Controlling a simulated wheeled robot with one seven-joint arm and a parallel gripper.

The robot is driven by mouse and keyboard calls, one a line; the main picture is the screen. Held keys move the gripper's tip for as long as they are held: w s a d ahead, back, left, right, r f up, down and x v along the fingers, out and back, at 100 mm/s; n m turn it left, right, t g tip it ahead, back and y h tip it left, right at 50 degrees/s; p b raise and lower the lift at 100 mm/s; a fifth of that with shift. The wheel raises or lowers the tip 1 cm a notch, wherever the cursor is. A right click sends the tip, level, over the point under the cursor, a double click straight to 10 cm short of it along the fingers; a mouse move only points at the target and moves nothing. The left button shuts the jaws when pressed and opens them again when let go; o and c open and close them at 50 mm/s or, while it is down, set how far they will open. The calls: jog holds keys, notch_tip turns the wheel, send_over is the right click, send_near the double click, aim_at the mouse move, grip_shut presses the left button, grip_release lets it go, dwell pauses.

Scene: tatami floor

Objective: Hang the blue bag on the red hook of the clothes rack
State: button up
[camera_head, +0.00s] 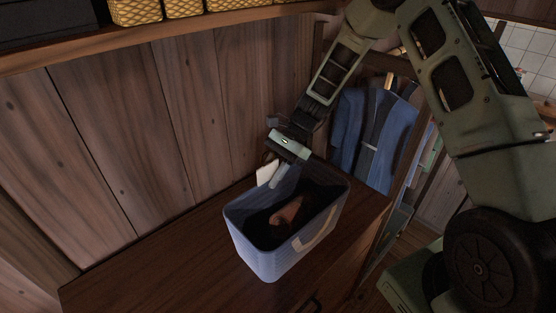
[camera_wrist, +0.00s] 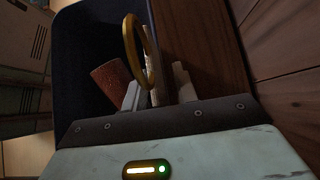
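The blue bag (camera_head: 262,248) stands upright and open-topped on a brown wooden surface. A tan handle (camera_head: 318,231) shows on its near side. A reddish-brown item (camera_head: 290,212) lies inside. My gripper (camera_head: 272,175) points down at the bag's back rim, with one finger inside the bag and the other at or just outside the rim. In the wrist view a yellowish loop handle (camera_wrist: 138,45) stands by the fingertips (camera_wrist: 158,85). The fingers are apart, with the rim or handle seemingly between them; firm contact is not clear. I cannot make out the red hook.
Blue and dark clothes (camera_head: 372,128) hang in a wooden frame at the right, behind my arm. The wooden top (camera_head: 150,275) is clear left of the bag. A plank wall (camera_head: 110,130) stands behind it. A shelf with yellow woven baskets (camera_head: 183,8) runs overhead.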

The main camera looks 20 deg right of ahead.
jog(key=shift+f+b, duration=0.3)
jog(key=shift+f, duration=0.05)
jog(key=b+v, duration=0.6)
jog(key=v, duration=1.2)
jog(key=s+f+n+t+h, duration=0.1)
jog(key=s+f+n+h, duration=0.1)
jog(key=s+n+h, duration=0.1)
jog(key=s+a+f+n+t+h, duration=0.1)
jog(key=s+f+n+t+h, duration=0.1)
jog(key=s+n, duration=0.4)
jog(key=s+a+f+n+t+h, duration=0.1)
jog(key=s+f+n+t+h, duration=0.1)
jog(key=s+n, duration=0.3)
jog(key=shift+s+a+f+h, duration=0.15)
jog(key=shift+s+h, duration=0.65)
jog(key=shift+s, duration=0.9)
jog(key=s+a+n+g+b, duration=0.1)
jog(key=s+a+n, duration=0.3)
jog(key=s+a, duration=0.3)
jog(key=s+a+n+g+b, duration=0.1)
jog(key=s+a+n, duration=0.3)
jog(key=a, duration=0.7)
jog(key=s, duration=0.2)
jog(key=shift+s+y, duration=0.3)
jog(key=shift+s, duration=0.1)
jog(key=shift+a, duration=0.15)
